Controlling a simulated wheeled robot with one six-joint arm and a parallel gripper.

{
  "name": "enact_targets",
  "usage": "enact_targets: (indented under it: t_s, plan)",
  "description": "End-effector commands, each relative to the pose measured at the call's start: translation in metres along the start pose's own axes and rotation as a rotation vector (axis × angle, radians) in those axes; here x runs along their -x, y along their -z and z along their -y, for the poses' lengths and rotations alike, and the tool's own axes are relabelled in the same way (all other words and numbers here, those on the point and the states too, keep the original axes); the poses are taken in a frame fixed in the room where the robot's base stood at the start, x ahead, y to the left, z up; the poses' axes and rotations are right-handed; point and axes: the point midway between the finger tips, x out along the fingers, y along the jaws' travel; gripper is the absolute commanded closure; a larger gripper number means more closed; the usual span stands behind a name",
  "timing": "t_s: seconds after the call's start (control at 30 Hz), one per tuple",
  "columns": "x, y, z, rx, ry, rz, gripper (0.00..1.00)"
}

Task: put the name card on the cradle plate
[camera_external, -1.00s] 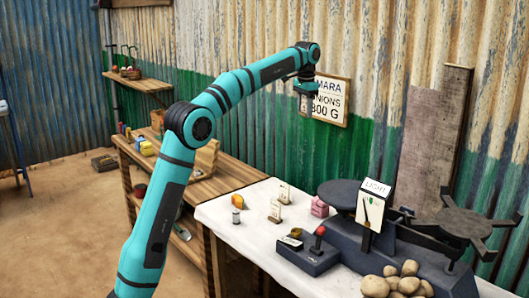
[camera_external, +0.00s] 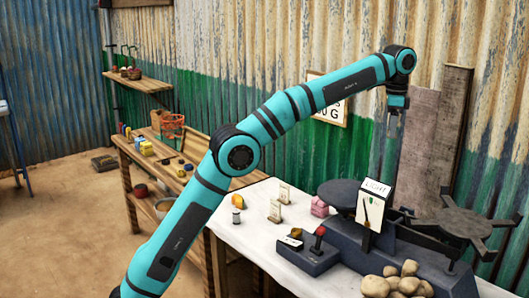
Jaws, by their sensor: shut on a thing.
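My gripper (camera_external: 397,110) is high above the balance, in front of the corrugated wall. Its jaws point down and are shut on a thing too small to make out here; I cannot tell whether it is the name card. The cradle plate looks to be the dark four-armed plate (camera_external: 463,224) on the right of the balance; it is bare, and lower and to the right of my gripper.
The balance has a dark round plate (camera_external: 343,194) on its left and an upright panel reading LIGHT (camera_external: 372,206) in the middle. Potatoes (camera_external: 376,286) lie in front. A tall grey board (camera_external: 433,150) leans at the wall.

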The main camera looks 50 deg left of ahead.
Motion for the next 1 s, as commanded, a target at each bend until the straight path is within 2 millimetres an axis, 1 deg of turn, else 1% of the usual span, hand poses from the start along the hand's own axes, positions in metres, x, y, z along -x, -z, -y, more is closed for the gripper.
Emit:
enact_targets:
  t_s: [0.03, 0.07, 0.1, 0.27, 0.3, 0.37, 0.4, 0.47, 0.5, 0.57, 0.6, 0.7, 0.8, 0.9, 1.0]
  plan:
    - [0.0, 0.018, -0.019, -0.041, 0.001, -0.001, 0.74]
    - [-0.001, 0.026, -0.029, -0.064, 0.001, -0.001, 0.74]
    - [-0.001, 0.038, -0.043, -0.095, 0.001, -0.001, 0.74]
    - [-0.002, 0.079, -0.1, -0.212, 0.001, -0.001, 0.74]
    - [-0.002, 0.089, -0.114, -0.241, 0.0, -0.001, 0.74]
    - [-0.002, 0.102, -0.137, -0.285, 0.001, -0.002, 0.74]
    - [-0.003, 0.111, -0.152, -0.313, 0.001, -0.002, 0.74]
    - [-0.003, 0.124, -0.176, -0.355, 0.001, -0.002, 0.74]
    - [-0.004, 0.131, -0.191, -0.383, 0.0, -0.001, 0.74]
    - [-0.004, 0.142, -0.214, -0.423, 0.001, -0.001, 0.74]
    - [-0.004, 0.148, -0.23, -0.448, 0.001, -0.002, 0.74]
    - [-0.005, 0.162, -0.263, -0.504, 0.001, -0.002, 0.74]
    - [-0.006, 0.17, -0.289, -0.546, 0.001, -0.002, 0.74]
    - [-0.006, 0.175, -0.306, -0.574, 0.001, -0.002, 0.74]
    - [-0.007, 0.178, -0.316, -0.589, 0.001, -0.001, 0.74]
